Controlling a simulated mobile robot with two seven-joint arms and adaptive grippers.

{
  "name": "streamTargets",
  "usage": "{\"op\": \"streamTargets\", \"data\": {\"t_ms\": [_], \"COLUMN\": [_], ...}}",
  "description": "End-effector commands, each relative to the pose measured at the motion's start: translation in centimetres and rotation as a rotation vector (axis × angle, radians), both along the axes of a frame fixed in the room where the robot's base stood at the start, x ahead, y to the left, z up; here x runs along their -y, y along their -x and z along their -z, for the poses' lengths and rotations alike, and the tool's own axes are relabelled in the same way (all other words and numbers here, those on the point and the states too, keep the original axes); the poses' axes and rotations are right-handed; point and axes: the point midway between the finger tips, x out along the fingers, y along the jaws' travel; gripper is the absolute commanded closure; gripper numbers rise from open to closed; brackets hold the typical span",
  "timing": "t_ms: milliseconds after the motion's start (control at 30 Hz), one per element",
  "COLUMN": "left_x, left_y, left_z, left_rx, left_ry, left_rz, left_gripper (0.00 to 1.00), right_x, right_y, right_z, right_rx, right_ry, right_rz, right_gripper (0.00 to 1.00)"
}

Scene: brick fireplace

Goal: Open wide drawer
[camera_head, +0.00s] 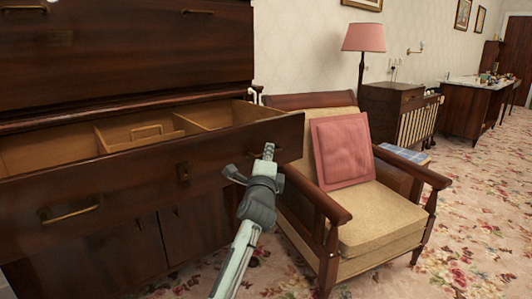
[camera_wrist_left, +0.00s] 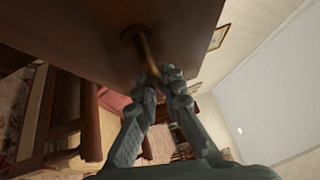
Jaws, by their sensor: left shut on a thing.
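The wide drawer (camera_head: 130,182) is a dark wood drawer in the cabinet at the left of the head view. It stands pulled out, and its pale wooden compartments show from above. A brass handle (camera_head: 70,212) sits on the left part of its front. My left gripper (camera_head: 268,152) is at the right end of the drawer front. In the left wrist view, my left gripper (camera_wrist_left: 163,73) is shut on a brass handle (camera_wrist_left: 148,50) fixed to the dark wood front (camera_wrist_left: 95,30). My right gripper is in neither view.
A wooden armchair (camera_head: 385,222) with a pink cushion (camera_head: 342,150) stands close to the drawer's right end. Cupboard doors (camera_head: 125,252) are below the drawer. A pink lamp (camera_head: 363,38) and a small cabinet (camera_head: 390,103) stand behind. Floral carpet is open at the right.

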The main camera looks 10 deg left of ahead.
Motion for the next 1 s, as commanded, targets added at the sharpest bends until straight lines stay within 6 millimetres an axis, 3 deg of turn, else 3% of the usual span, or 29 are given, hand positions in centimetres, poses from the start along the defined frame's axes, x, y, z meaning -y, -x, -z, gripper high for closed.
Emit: {"op": "streamTargets", "data": {"t_ms": [233, 267, 333, 667, 767, 1000], "left_x": [0.0, 0.0, 0.0, 0.0, 0.1, 0.7], "left_y": [0.0, 0.0, 0.0, 0.3, 1.3, 6.2], "left_z": [0.1, 0.1, 0.1, 0.1, 0.3, 1.1], "left_rx": [-0.001, -0.001, -0.001, 0.0, -0.002, -0.002], "left_ry": [0.0, 0.0, 0.0, -0.001, -0.001, -0.001], "left_rz": [0.0, 0.0, 0.0, 0.0, 0.0, 0.001], "left_gripper": [1.0, 0.89, 0.82, 0.82, 0.82, 0.82], "right_x": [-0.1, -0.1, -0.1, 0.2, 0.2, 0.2], "right_y": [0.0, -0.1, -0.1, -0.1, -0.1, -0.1], "right_z": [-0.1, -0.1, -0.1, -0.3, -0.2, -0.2], "right_rx": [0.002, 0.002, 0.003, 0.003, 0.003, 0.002], "right_ry": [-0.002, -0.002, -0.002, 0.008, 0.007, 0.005], "right_rz": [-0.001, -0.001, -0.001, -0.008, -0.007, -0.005], "right_gripper": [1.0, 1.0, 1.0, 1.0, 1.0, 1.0]}}
